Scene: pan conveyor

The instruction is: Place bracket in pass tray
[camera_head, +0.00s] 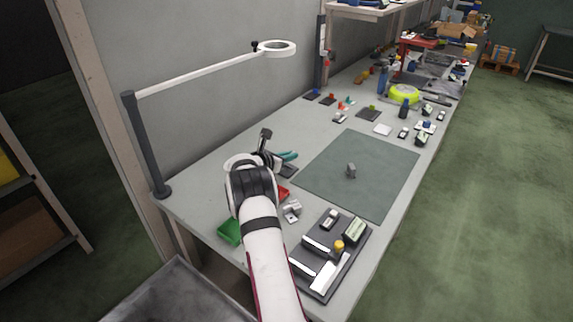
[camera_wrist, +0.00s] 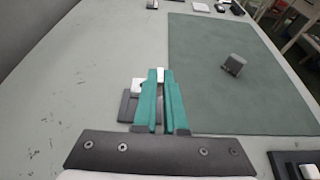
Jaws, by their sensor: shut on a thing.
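My gripper (camera_wrist: 160,75) has teal fingers pressed close together on a small pale piece (camera_wrist: 161,74) at their tips. Most of this piece is hidden, and I cannot tell if it is a bracket. In the head view my gripper (camera_head: 290,156) is left of the green mat, above a dark flat block (camera_head: 288,171). That block shows partly behind the fingers in the wrist view (camera_wrist: 127,107). A small grey bracket-like part (camera_head: 351,171) sits on the mat, apart from my gripper; it also shows in the wrist view (camera_wrist: 234,65). A green tray (camera_head: 229,232) stands at the near table edge.
A red tray (camera_head: 284,191) is partly hidden by my arm. A pale grey metal part (camera_head: 292,211) lies beside it. A dark board with blocks (camera_head: 322,278) is at the near right. A lamp (camera_head: 276,47) overhangs the left side. Most of the mat (camera_head: 385,180) is clear.

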